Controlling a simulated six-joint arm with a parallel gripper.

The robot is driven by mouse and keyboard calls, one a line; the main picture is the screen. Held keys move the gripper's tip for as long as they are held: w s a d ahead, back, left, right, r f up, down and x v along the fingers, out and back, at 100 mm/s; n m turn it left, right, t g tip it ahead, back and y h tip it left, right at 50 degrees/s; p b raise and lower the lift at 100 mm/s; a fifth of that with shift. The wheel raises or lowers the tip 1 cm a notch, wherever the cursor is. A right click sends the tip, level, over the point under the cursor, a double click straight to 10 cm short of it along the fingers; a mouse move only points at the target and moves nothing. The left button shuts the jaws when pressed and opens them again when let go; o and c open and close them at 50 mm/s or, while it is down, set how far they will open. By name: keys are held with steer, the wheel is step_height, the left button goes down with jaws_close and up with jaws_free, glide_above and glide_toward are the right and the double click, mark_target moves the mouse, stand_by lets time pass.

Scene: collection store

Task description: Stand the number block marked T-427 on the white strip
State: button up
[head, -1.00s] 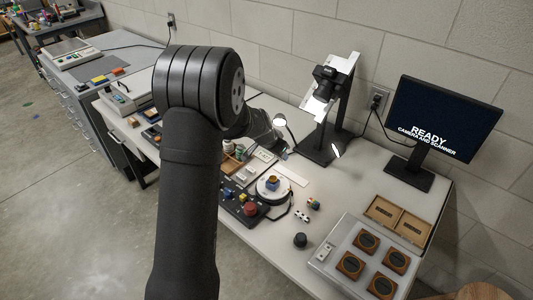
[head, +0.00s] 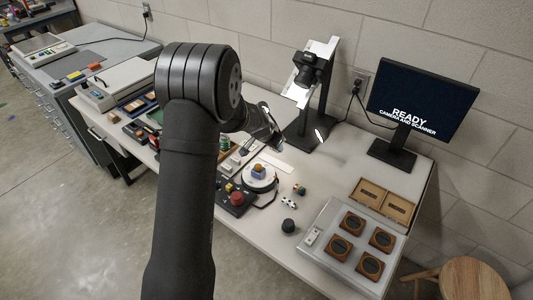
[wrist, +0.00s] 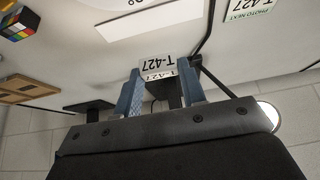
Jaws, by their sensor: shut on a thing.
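In the wrist view, my gripper (wrist: 163,92) is shut on a small block (wrist: 158,69) marked T-427, with a blue finger on each side. Its lettering appears upside down in that view. The white strip (wrist: 165,17) lies on the bench beyond the block, apart from it in the picture. In the head view, the strip (head: 277,162) lies beside the turntable, and my gripper (head: 280,148) is just behind it. The block is too small to make out there. I cannot tell the exact height of the block above the bench.
The round white turntable (head: 262,187) bears a small blue and yellow object. A red button (head: 237,198), a dark knob (head: 289,226) and a camera stand (head: 307,125) are near. A T-427 card (wrist: 247,8) lies on the bench.

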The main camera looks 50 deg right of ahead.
mark_target(269, 156)
steer(key=w, duration=0.1)
steer(key=w+f, duration=0.2)
steer(key=shift+w+d+f, duration=0.15)
steer(key=shift+w+f, duration=0.1)
steer(key=shift+w, duration=0.15)
steer(key=shift+f, duration=1.85)
steer(key=shift+f, duration=0.2)
steer(key=o, duration=0.9)
steer(key=shift+o, duration=0.2)
steer(key=v, duration=1.2)
steer(key=shift+r, duration=0.2)
